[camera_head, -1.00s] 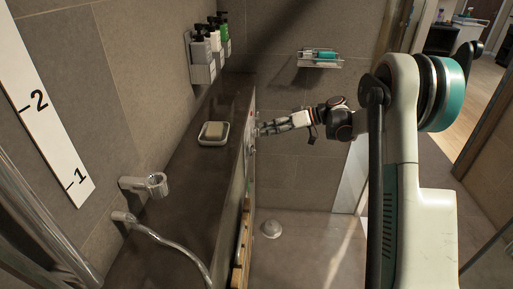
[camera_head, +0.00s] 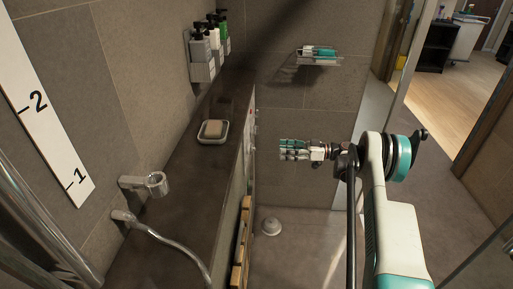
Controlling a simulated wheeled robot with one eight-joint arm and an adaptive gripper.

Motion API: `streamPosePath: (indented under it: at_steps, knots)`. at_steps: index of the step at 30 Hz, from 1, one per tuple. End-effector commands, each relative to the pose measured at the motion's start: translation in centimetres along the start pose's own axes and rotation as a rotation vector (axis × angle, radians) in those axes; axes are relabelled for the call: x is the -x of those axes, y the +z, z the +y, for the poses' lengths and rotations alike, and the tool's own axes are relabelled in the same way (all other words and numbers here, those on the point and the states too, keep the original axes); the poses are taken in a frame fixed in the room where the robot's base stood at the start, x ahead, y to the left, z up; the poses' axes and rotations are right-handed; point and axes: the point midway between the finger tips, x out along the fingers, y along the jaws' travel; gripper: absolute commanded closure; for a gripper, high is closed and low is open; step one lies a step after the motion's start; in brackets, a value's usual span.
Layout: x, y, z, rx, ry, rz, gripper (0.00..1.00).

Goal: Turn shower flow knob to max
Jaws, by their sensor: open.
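My gripper (camera_head: 284,149) is open and empty, pointing left toward the side face of the dark stone ledge (camera_head: 190,190). A gap shows between its fingertips and that face. Small metal fittings (camera_head: 253,135) show edge-on along the ledge's side, just left of the gripper. I cannot tell which of them is the shower flow knob or how it is turned, since the face is seen at a steep angle.
A soap dish (camera_head: 213,139) with a soap bar sits on the ledge. Bottles stand in a wall holder (camera_head: 203,70). A wire shelf (camera_head: 318,60) hangs on the back wall. A wooden slatted piece (camera_head: 241,245) is against the ledge's side. The floor right of it is open.

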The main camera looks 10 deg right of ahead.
Motion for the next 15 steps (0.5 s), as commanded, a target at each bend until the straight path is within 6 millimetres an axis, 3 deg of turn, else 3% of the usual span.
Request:
streamPosePath:
  at_steps: [15]
  knots:
    - [-9.7,0.2,-0.1,-0.001,-0.002,-0.001,0.39]
